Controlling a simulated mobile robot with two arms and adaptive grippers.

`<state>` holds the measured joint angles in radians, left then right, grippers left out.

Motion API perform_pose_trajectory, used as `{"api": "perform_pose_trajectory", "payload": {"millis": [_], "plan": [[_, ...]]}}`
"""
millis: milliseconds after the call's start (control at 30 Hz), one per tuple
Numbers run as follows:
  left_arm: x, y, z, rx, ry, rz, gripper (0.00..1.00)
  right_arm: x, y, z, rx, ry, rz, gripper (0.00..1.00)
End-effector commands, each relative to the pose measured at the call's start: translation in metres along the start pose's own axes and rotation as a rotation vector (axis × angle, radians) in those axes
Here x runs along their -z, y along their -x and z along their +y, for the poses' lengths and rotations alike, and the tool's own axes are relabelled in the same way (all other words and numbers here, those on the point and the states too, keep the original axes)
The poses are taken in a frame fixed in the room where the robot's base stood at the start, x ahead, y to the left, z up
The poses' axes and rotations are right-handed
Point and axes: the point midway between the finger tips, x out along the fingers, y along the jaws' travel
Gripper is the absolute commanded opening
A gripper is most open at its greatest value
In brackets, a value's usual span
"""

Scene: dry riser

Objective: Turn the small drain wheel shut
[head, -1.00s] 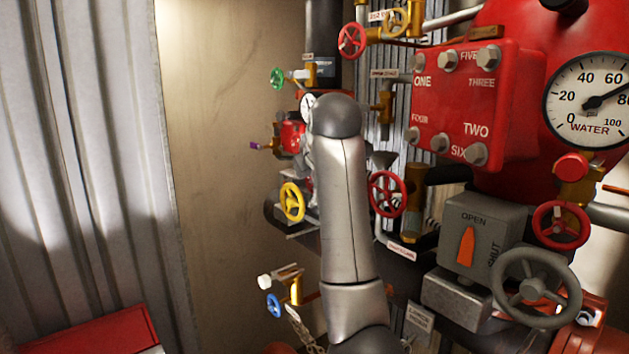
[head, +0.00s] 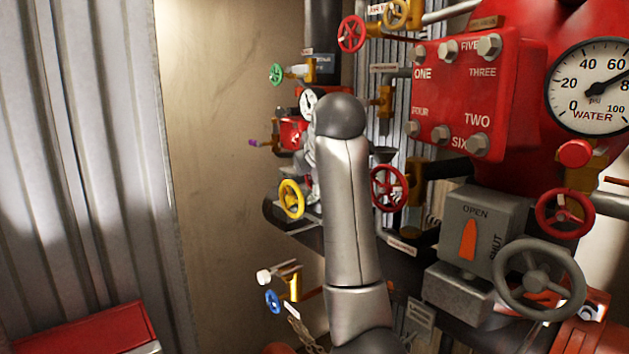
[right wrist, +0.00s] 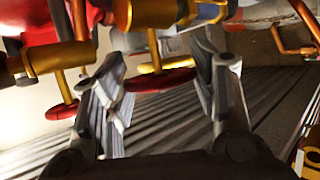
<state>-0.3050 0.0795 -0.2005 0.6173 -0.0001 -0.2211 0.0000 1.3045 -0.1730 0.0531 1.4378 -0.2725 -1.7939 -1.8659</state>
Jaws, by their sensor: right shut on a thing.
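My right arm rises through the middle of the head view and hides most of my right gripper. In the right wrist view its two grey fingers (right wrist: 160,72) stand on either side of a small red handwheel (right wrist: 160,81) on a brass stem, and the gripper is shut on it. The wheel is seen nearly edge-on. I cannot tell which wheel of the head view this is; it may be behind my arm. A red wheel (head: 388,188) shows just right of my arm and a yellow wheel (head: 291,199) just left. My left gripper is out of view.
A second red wheel (right wrist: 62,109) is close to the left finger. In the head view a blue wheel (head: 273,301) is low left of my arm. A grey OPEN/SHUT box (head: 470,228), a large grey handwheel (head: 538,280) and a red numbered box (head: 465,95) crowd the right.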

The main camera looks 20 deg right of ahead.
Motion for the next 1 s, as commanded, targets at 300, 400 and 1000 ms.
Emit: {"api": "perform_pose_trajectory", "payload": {"millis": [300, 400, 1000], "plan": [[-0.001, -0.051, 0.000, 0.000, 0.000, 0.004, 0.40, 0.002, -0.008, -0.010, -0.183, -0.078, 0.000, 0.30], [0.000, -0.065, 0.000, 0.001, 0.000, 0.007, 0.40, 0.002, -0.008, -0.010, -0.252, -0.107, 0.000, 0.30], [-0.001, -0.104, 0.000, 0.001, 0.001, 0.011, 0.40, 0.001, -0.004, -0.004, -0.500, -0.211, 0.002, 0.30]]}}
